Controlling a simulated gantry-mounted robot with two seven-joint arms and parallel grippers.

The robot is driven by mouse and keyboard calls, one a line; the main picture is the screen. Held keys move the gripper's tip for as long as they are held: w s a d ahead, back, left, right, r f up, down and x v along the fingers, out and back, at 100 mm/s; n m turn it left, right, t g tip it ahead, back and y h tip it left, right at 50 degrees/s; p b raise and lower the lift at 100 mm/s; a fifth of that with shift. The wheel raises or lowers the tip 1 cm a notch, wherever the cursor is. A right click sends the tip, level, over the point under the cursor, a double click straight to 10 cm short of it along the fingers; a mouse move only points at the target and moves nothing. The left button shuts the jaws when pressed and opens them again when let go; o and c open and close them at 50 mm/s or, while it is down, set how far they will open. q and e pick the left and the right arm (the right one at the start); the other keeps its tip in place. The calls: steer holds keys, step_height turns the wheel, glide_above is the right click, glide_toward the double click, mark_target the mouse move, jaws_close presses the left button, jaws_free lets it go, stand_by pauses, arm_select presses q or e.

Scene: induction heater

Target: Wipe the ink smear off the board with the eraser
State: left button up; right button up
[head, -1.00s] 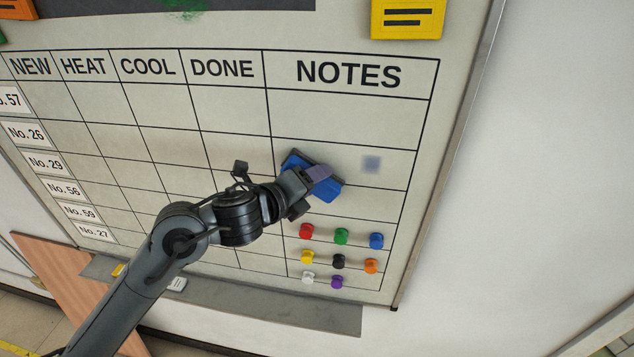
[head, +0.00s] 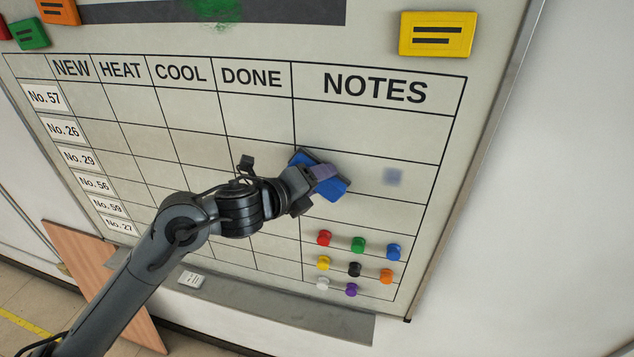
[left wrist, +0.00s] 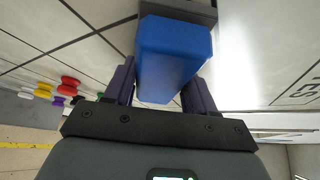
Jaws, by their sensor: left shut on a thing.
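The whiteboard (head: 370,128) fills most of the head view, with a printed grid. A green smudge (head: 216,8) shows at the top of the board, partly cut off by the frame. Whether the pad touches the board is unclear. My right gripper is not in view.
Several coloured magnets (head: 355,270) sit below the eraser in the NOTES column. A yellow card (head: 437,35) is at the upper right. A grey tray (head: 270,302) runs along the board's lower edge with a small white block (head: 190,279) on it.

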mark_target(332, 184)
arm_select(q)
steer(key=shift+s+d, duration=0.3)
steer(key=shift+d, duration=0.55)
steer(key=shift+s+d, duration=0.25)
steer(key=shift+d, duration=0.6)
steer(key=shift+s+d+b, duration=0.2)
steer(key=shift+d+b, duration=0.05)
steer(key=shift+d, duration=0.65)
steer(key=shift+s+d+b, duration=0.2)
steer(key=shift+d, duration=0.7)
steer(key=shift+s+d, duration=0.3)
steer(key=shift+d, duration=0.75)
steer(key=shift+s+d, duration=0.25)
steer(key=shift+d, duration=0.75)
steer(key=shift+s+d+f+b, duration=0.1)
steer(key=shift+s+d+b, duration=0.15)
steer(key=shift+d, duration=0.45)
steer(key=shift+s+d+b, duration=0.15)
steer(key=shift+d+b, duration=0.1)
steer(key=shift+d, duration=0.45)
steer(key=shift+s+d, duration=0.15)
steer(key=shift+d, duration=0.45)
steer(key=shift+s+d, duration=0.15)
steer(key=shift+d, duration=0.4)
